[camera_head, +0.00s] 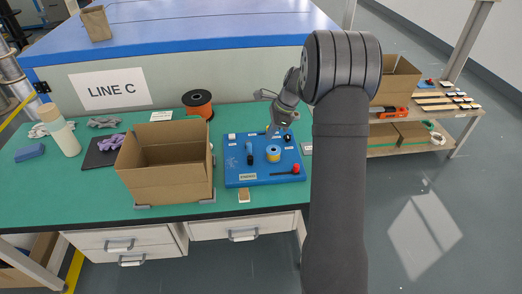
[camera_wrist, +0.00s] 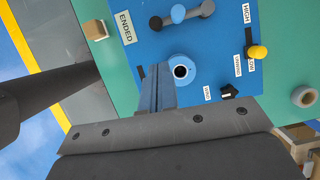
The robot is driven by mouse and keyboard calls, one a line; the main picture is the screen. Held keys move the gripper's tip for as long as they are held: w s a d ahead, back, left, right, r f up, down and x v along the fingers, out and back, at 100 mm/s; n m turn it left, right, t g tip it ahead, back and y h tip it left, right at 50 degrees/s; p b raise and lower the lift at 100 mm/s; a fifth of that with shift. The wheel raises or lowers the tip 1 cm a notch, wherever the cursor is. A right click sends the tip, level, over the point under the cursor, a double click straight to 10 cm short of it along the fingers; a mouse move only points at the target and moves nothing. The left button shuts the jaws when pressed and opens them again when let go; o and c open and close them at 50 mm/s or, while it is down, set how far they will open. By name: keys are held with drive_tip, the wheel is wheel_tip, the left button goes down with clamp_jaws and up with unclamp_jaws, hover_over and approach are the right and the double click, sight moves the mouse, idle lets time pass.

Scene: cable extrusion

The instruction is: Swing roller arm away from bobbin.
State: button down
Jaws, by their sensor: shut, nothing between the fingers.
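The bobbin (camera_head: 273,153) stands near the middle of the blue board (camera_head: 234,170). What looks like the roller arm (camera_head: 250,155) is a short dark lever with a blue part, left of the bobbin. In the wrist view this arm (camera_wrist: 195,11) lies near the top edge, with clear blue board between it and the bobbin. My gripper (camera_head: 271,130) is shut and empty above the back of the board. Its fingertips (camera_wrist: 158,66) appear beside the bobbin; contact cannot be told.
A lever with a yellow knob (camera_wrist: 257,52) and a black knob (camera_wrist: 228,92) are on the board. A red-handled lever (camera_head: 288,171) lies at its front right. An open carton (camera_head: 165,185) stands left of the board, an orange spool (camera_head: 198,103) behind.

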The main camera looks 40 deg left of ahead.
sight(249, 159)
drive_tip(key=x, duration=1)
drive_tip(key=shift+s+a, duration=0.1)
drive_tip(key=s+m, duration=0.1)
drive_tip(key=s+a+m, duration=0.1)
drive_tip(key=m, duration=0.1)
drive_tip(key=shift+s+a+t+y, duration=0.15)
drive_tip(key=shift+a+t+y, duration=0.05)
drive_tip(key=shift+t+y, duration=0.2)
drive_tip(key=shift+s+a+m, duration=0.4)
drive_tip(key=shift+s+a, duration=0.1)
drive_tip(key=shift+r, duration=0.1)
drive_tip(key=v, duration=1)
drive_tip(key=shift+s, duration=0.25)
